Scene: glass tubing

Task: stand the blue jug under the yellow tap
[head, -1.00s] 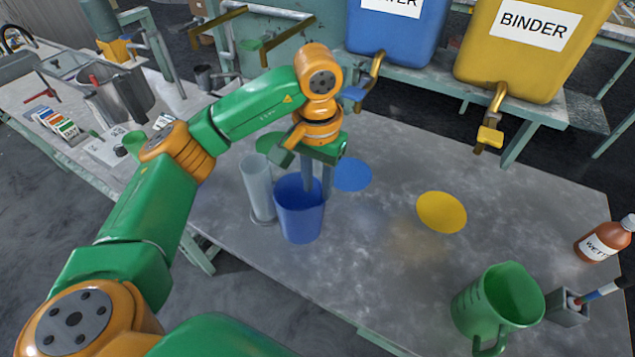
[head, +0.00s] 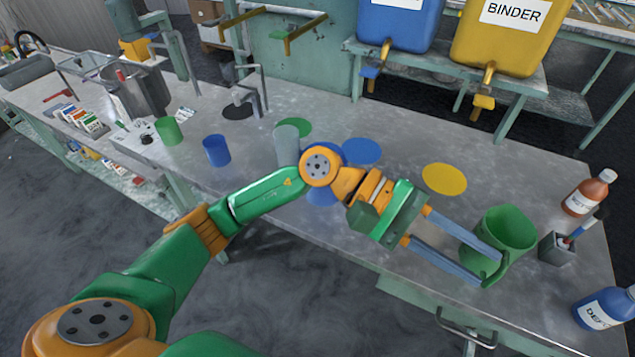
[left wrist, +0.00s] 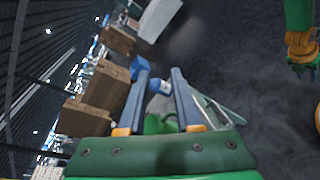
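The blue jug (head: 322,197) stands on the table beside a pale grey cylinder (head: 287,143), left of the blue disc; my left arm hides most of it. The yellow tap (head: 488,76), with a yellow lever, hangs from the yellow BINDER tank. A yellow disc (head: 444,179) lies on the table in front of it, bare. My left gripper (head: 486,268) points right, its fingers well apart, away from the blue jug. Its tips overlap the green jug (head: 512,232) in the head view; contact cannot be told. In the left wrist view the green jug (left wrist: 160,124) shows between the fingers.
A blue disc (head: 361,151) and a green disc (head: 297,127) lie on the table. At the right are a brown bottle (head: 588,193), a grey holder (head: 558,248) and a blue bottle (head: 607,309). A small blue cup (head: 216,150) and green cup (head: 168,131) stand left.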

